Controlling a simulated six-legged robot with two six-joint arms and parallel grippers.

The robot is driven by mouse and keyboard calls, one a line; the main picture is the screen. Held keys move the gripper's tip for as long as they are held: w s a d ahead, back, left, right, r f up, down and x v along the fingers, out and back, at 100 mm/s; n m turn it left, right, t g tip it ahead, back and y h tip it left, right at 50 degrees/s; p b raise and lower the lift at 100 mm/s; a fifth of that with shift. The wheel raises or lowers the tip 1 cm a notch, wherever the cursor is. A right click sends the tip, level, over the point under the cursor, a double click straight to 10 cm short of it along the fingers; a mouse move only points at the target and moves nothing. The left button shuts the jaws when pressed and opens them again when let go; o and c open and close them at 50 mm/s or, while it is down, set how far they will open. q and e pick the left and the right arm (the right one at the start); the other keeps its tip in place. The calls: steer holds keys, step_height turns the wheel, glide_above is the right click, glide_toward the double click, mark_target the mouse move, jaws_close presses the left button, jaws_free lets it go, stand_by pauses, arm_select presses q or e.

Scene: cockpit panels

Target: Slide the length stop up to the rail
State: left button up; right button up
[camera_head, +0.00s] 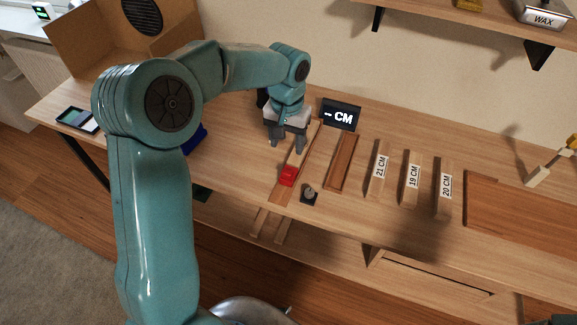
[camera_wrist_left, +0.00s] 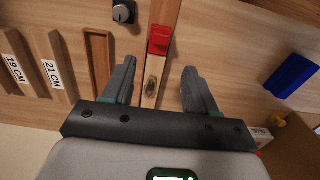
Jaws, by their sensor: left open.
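A red block (camera_head: 288,176), which looks like the length stop, sits at the near end of a light wooden strip (camera_head: 304,146). In the left wrist view the red block (camera_wrist_left: 160,40) is ahead of the fingertips, and the strip (camera_wrist_left: 151,92) runs back between the fingers. My left gripper (camera_head: 287,146) is open above the strip, behind the red block and apart from it. It also shows in the left wrist view (camera_wrist_left: 160,72), with nothing gripped. Which part is the rail, I cannot tell.
A dark display (camera_head: 342,115) reads "- CM". A knob (camera_head: 309,193) is right of the red block. A brown wooden tray (camera_head: 341,162) and blocks marked 21 CM (camera_head: 380,168), 19 CM (camera_head: 411,178) and 20 CM (camera_head: 445,190) stand right. A blue object (camera_wrist_left: 291,76) lies left of the strip on the bench.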

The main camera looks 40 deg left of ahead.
mark_target(287, 171)
arm_select(q)
step_height(287, 171, down, 11)
steer(key=shift+s+r+p, duration=0.1)
steer(key=shift+s+p, duration=0.05)
steer(key=shift+p, duration=0.15)
